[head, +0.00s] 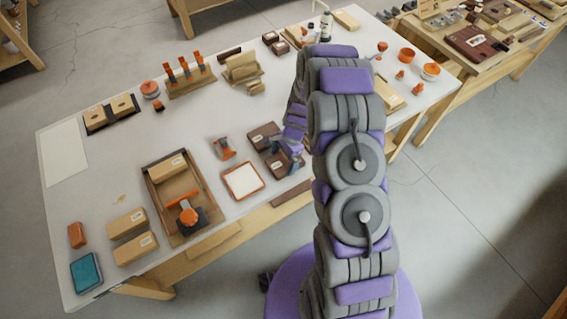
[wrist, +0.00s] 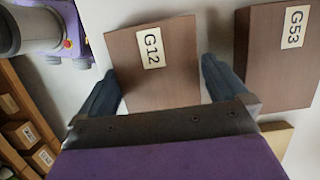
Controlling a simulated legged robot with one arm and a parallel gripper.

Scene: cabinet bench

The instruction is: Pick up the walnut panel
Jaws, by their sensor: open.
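A brown wood panel labelled G12 (wrist: 168,84) lies in the middle of the wrist view, between the two fingers of my open gripper (wrist: 160,78). One finger is at each side of it; I cannot tell whether they touch it. In the head view my gripper (head: 286,151) is low over the bench beside two dark brown blocks, the nearer one (head: 287,165) and the farther one (head: 263,136). My fingers and arm partly cover the nearer block.
A rack of orange-handled tools (head: 191,80) stands farther back.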

